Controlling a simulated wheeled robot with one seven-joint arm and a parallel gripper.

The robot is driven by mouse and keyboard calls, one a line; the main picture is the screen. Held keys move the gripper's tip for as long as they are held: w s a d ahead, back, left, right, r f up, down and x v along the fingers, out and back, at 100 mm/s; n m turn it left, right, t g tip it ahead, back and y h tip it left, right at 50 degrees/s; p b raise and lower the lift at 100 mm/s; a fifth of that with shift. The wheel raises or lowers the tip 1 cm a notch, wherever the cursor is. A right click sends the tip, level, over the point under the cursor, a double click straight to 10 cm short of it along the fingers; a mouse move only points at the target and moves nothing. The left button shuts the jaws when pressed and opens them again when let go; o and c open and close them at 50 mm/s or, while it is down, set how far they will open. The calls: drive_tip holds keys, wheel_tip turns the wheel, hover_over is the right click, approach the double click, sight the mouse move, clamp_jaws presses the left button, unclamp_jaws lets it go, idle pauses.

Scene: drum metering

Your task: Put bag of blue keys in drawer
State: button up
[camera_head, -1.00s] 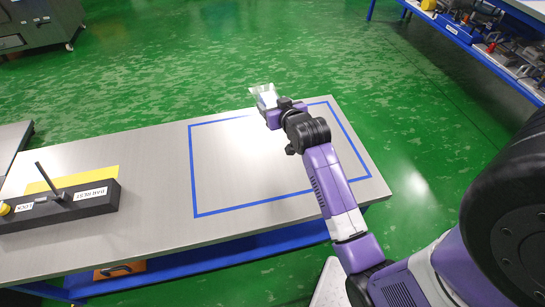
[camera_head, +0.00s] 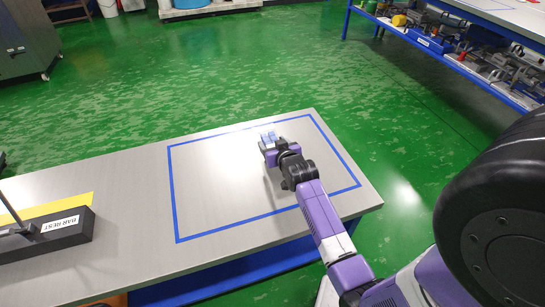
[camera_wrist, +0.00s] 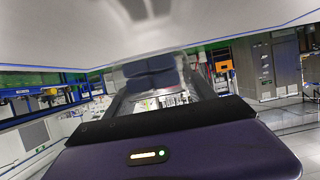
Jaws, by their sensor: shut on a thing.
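The clear bag of blue keys (camera_head: 268,136) is at the end of my gripper (camera_head: 270,145), above the area framed by blue tape on the grey table. In the wrist view the clear bag with dark blue pieces (camera_wrist: 152,72) sits ahead of the gripper body. My gripper is shut on the bag; its fingertips are hard to make out. I cannot tell whether the bag touches the tabletop. No drawer can be clearly made out in these views.
The grey table (camera_head: 125,185) has bare room left of the blue tape frame (camera_head: 172,200). A black bar rest (camera_head: 60,232) with a rod stands at its left, by a yellow strip (camera_head: 48,208). A blue shelf with tools (camera_head: 430,42) is at upper right.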

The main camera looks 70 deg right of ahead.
drive_tip(key=shift+f+b, duration=0.6)
drive_tip(key=shift+f, duration=1.9)
drive_tip(key=shift+f, duration=0.15)
drive_tip(key=o, duration=1.6)
